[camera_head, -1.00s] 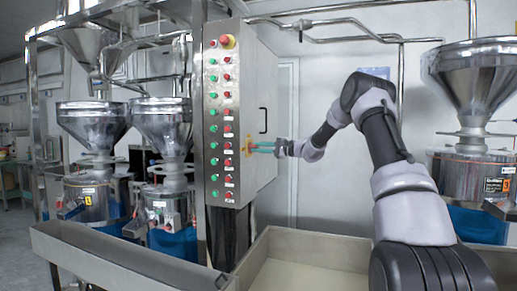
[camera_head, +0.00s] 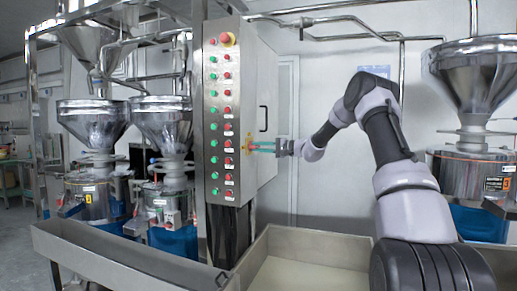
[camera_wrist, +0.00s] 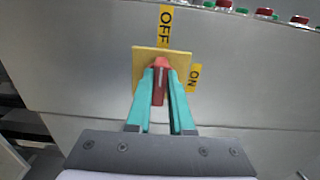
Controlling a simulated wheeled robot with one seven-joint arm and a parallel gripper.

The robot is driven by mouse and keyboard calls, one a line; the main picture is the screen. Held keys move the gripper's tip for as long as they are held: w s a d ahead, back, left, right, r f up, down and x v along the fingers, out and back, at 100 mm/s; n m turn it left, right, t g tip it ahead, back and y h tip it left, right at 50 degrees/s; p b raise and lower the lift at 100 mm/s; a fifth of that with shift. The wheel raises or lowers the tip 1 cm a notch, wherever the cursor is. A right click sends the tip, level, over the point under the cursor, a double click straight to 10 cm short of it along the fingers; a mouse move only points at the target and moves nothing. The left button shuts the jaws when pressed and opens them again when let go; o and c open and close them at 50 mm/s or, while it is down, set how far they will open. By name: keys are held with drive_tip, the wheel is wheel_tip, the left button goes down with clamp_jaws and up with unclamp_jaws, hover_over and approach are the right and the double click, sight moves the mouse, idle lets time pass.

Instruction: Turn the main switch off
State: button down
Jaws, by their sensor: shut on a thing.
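The main switch is a red knob (camera_wrist: 160,82) on a square yellow plate (camera_wrist: 143,62), on the side of the steel control cabinet (camera_head: 238,70). In the wrist view an OFF label (camera_wrist: 165,27) is above the plate and an ON label (camera_wrist: 195,77) is to its right. The knob's upper end, with a pale line on its face, points up toward OFF. My gripper (camera_wrist: 161,85) has its teal fingers shut on the knob, one on each side. They hide part of the knob. In the head view my gripper (camera_head: 254,146) reaches the yellow plate from the right.
Rows of green and red buttons (camera_head: 220,120) and a red emergency button (camera_head: 227,39) are on the cabinet's adjoining face. A cabinet handle (camera_head: 264,118) is above my gripper. A steel trough (camera_head: 320,247) lies below. Hopper grinders (camera_head: 163,130) stand left, another (camera_head: 474,150) right.

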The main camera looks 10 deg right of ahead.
drive_tip(key=shift+f, duration=0.1)
drive_tip(key=c, duration=0.8)
unclamp_jaws()
drive_tip(key=v, duration=1.1)
